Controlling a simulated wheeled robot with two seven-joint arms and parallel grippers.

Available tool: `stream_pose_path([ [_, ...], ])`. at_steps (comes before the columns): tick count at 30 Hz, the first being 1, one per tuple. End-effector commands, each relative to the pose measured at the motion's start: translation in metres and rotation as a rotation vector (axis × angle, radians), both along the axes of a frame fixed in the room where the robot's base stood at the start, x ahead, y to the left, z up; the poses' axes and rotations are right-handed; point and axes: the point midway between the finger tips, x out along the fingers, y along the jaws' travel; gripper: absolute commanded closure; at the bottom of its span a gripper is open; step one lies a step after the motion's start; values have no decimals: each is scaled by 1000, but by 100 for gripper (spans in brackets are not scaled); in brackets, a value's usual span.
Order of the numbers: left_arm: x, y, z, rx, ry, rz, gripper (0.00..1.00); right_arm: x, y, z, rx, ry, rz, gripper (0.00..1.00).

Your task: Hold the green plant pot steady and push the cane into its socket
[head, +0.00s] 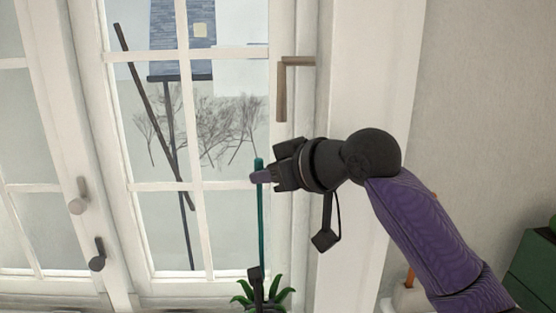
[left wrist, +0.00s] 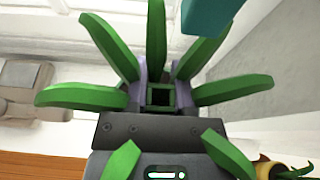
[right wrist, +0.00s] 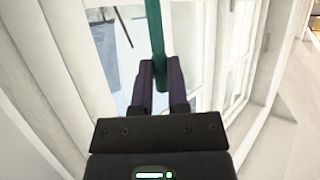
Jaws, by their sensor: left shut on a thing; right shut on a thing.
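The green plant pot shows mainly as its leaves (head: 280,297) at the bottom of the head view. In the left wrist view its dark square socket (left wrist: 160,95) sits in a green frame among long leaves. My left gripper (head: 256,275) is shut on the pot, with purple fingers on both sides of the socket. The pot's lower body is hidden. The teal cane (head: 260,225) stands nearly upright above the plant. My right gripper (head: 262,177) is shut on it near its top. In the left wrist view the cane's end (left wrist: 208,18) is apart from the socket, up and to the right.
A white glazed door with a handle (head: 283,90) stands behind the cane. A green box (head: 535,265) is at the right edge. A small yellow pot (left wrist: 268,170) and a wooden surface (left wrist: 45,166) show in the left wrist view.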

Motion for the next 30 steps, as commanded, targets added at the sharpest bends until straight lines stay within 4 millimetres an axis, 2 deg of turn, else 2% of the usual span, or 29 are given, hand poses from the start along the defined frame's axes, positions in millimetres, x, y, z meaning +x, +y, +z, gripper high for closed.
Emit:
stream_pose_path([
  [8,0,0,0,0,0,0,100,0,-1,-6,0,0,0,100],
  [15,0,0,0,0,0,0,100,0,-1,-35,2,1,-1,100],
  [21,0,0,0,0,0,0,100,0,-1,-53,1,-1,0,100],
  [30,0,0,0,0,0,0,100,0,-1,-57,2,-2,0,100],
])
